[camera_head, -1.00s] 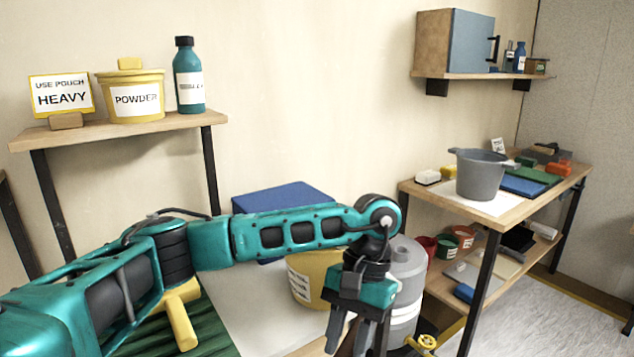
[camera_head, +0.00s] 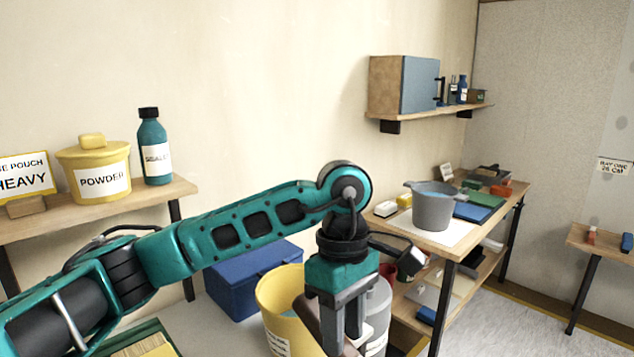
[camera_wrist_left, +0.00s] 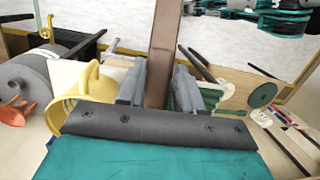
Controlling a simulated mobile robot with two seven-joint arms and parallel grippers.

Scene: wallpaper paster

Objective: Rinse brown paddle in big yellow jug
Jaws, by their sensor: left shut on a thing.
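My left gripper (camera_head: 338,325) points down, beside the big yellow jug's right side in the head picture. Its fingers are shut on the brown paddle (camera_wrist_left: 159,60), which runs up between them in the left wrist view. In the head view only a short piece of the paddle (camera_head: 312,308) shows beside the fingers; its lower end is out of frame. The big yellow jug (camera_head: 275,308) stands on the work surface, partly hidden by my gripper. Its rim and handle also show in the left wrist view (camera_wrist_left: 82,92). I cannot tell whether the paddle is over the jug's opening.
A blue box (camera_head: 245,285) stands behind the jug, and a grey cylinder (camera_head: 379,308) at its right. A grey bucket (camera_head: 433,212) with bluish liquid sits on the right table. A yellow powder tub (camera_head: 95,172) and teal bottle (camera_head: 154,152) stand on the left shelf.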

